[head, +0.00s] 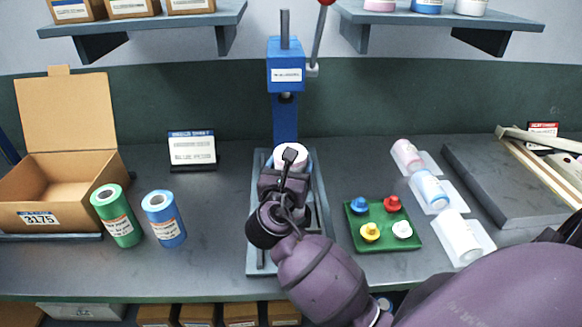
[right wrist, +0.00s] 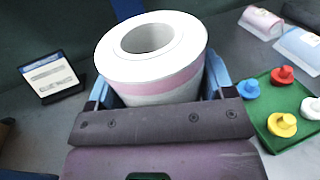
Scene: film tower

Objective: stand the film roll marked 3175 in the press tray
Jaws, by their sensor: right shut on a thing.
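A white film roll with a pink band (right wrist: 150,72) is held between the blue fingers of my right gripper (right wrist: 158,92). Its hollow end faces up in the right wrist view; no number is readable on it. In the head view the roll's white top (head: 296,150) shows beyond my right gripper (head: 290,163), in front of the blue press (head: 286,70). The grey press tray (head: 255,240) lies below, largely hidden by my right arm. I cannot tell whether the roll touches the tray. My left gripper is not in view.
An open carton marked 3175 (head: 62,180), a green roll (head: 117,215) and a blue roll (head: 163,217) stand left. A green board with coloured knobs (head: 383,222) is right of the tray. Several bags (head: 430,190) lie beyond it. Shelves hang above.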

